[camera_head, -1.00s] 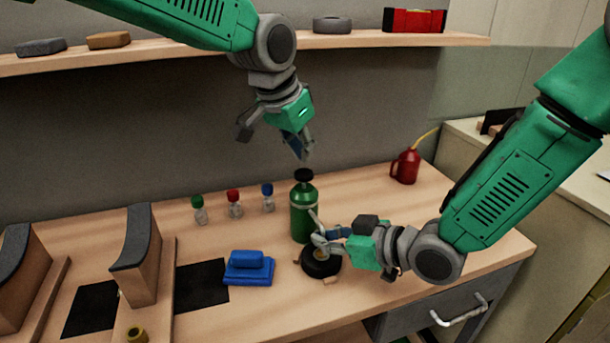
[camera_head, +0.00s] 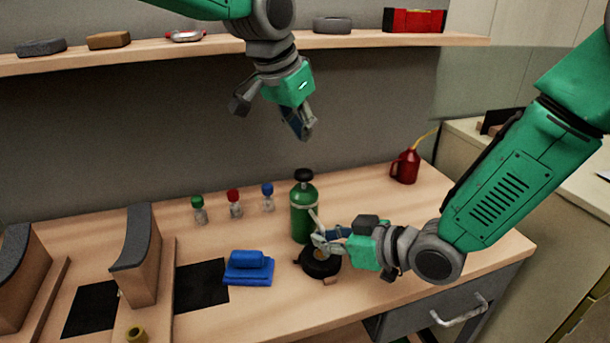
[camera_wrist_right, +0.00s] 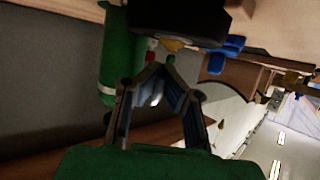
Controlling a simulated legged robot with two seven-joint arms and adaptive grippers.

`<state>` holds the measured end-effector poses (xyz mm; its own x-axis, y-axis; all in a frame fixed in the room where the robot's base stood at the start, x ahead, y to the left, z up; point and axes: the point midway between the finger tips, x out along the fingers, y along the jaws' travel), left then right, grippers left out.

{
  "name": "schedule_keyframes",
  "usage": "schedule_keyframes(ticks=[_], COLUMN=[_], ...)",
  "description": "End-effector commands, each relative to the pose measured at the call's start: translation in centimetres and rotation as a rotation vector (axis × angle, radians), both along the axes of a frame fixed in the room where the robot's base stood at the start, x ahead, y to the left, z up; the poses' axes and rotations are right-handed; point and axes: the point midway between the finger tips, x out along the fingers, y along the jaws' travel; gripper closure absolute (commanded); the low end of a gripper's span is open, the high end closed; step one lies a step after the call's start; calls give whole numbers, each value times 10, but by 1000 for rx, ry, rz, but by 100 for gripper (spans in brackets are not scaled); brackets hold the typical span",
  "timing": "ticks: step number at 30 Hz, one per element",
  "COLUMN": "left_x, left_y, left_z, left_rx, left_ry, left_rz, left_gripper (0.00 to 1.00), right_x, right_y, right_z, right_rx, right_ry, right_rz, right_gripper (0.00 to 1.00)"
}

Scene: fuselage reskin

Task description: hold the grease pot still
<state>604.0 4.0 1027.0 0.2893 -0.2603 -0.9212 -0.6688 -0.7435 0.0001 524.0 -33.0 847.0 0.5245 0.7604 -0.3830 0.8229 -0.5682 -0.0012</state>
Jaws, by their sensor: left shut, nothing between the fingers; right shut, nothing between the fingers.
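A low, round black pot (camera_head: 320,270), which looks like the grease pot, sits on the bench with something tan at its middle. In the right wrist view, a large dark shape at the top (camera_wrist_right: 180,18) seems to be the same pot. My right gripper (camera_head: 321,241) is shut and empty at the pot's upper rim. I cannot tell whether its fingertips touch the pot. In the right wrist view the fingers (camera_wrist_right: 160,78) meet with nothing between them. My left gripper (camera_head: 304,132) is shut and empty, high above the bench.
A green bottle (camera_head: 303,222) with a black cap stands right behind the pot. A blue folded cloth (camera_head: 249,278) lies to the left. Several small capped bottles (camera_head: 234,210) stand behind. A red oil can (camera_head: 406,168) is at the back right. A shelf (camera_head: 210,47) runs above.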

Motion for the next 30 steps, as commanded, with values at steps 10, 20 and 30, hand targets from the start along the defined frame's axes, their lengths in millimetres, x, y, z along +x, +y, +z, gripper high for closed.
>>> schedule_keyframes(ticks=[10,20,30], left_x=[0,0,0], left_y=[0,0,0], left_z=[10,10,9], left_rx=[0,0,0], left_ry=[1,1,1], left_rz=[0,0,0], left_gripper=[100,100,100], right_x=[0,0,-3], right_y=[0,0,-6], right_z=[1,0,3], right_rx=[1,1,0], right_ry=[-1,-1,-1], right_rz=[0,0,-2], right_gripper=[100,71,71])
